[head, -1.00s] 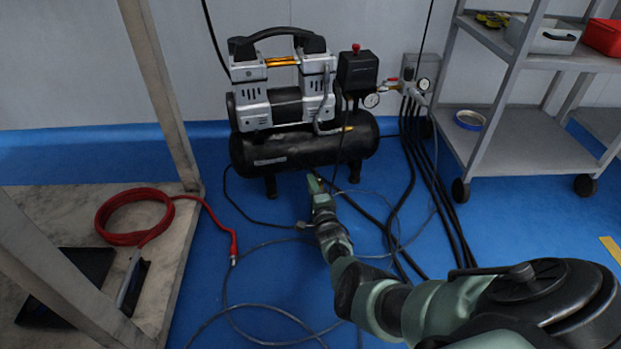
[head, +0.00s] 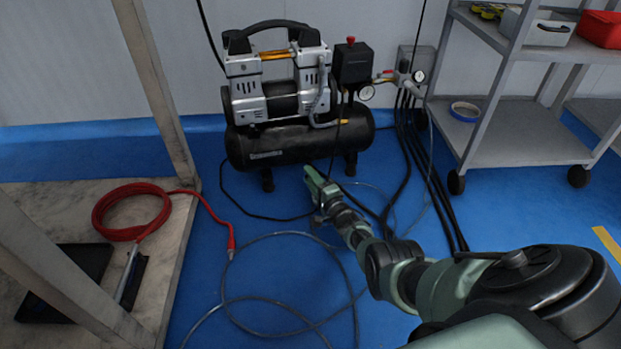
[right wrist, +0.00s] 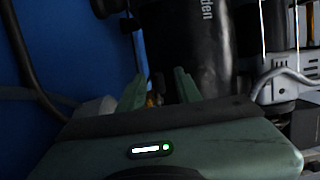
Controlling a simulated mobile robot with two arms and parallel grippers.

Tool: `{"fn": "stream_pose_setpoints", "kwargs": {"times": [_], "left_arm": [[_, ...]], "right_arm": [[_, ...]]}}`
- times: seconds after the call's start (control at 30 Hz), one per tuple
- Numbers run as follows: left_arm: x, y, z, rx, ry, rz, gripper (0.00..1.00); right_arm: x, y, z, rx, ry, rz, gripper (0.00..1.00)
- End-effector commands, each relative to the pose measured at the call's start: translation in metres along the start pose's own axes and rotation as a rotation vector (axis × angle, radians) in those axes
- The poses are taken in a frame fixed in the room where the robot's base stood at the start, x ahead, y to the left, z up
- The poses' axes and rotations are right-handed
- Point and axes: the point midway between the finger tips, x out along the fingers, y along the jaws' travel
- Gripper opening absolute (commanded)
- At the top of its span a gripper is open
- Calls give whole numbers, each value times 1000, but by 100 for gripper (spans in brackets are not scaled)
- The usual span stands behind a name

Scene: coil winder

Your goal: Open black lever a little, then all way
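The air compressor stands on the blue floor by the wall, with a black tank (head: 270,148) under a silver motor. I cannot make out the black lever for certain in either view. My right gripper (head: 309,174) is low in front of the tank, its fingers pointing toward the tank's underside. In the right wrist view the green fingertips (right wrist: 158,84) are apart, with the dark tank (right wrist: 196,50) just beyond them. A small yellow-orange piece (right wrist: 151,100) shows between the fingers; I cannot tell if they touch it. My left gripper is out of view.
Black hoses (head: 433,180) run down from a wall regulator (head: 411,68) to the right of the compressor. A grey cable (head: 285,298) loops over the floor. A grey shelf cart (head: 525,135) stands at right, a bench with a red hose (head: 100,218) at left.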

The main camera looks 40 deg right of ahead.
Motion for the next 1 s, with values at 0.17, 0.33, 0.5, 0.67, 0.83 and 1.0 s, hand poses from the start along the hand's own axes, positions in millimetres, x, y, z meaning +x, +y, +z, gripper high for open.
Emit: {"fn": "stream_pose_setpoints", "kwargs": {"times": [0.17,0.33,0.5,0.67,0.83,1.0], "left_arm": [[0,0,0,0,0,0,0],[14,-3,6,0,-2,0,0],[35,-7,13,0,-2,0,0],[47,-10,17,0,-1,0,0],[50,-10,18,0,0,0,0],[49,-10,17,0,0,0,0]], "right_arm": [[-1,1,0,0,0,2,34],[-14,-3,0,1,1,5,34],[-44,-4,1,0,-1,6,34],[-67,-3,0,0,-1,3,34],[-78,0,0,0,0,1,34],[-78,1,0,0,0,0,34]]}}
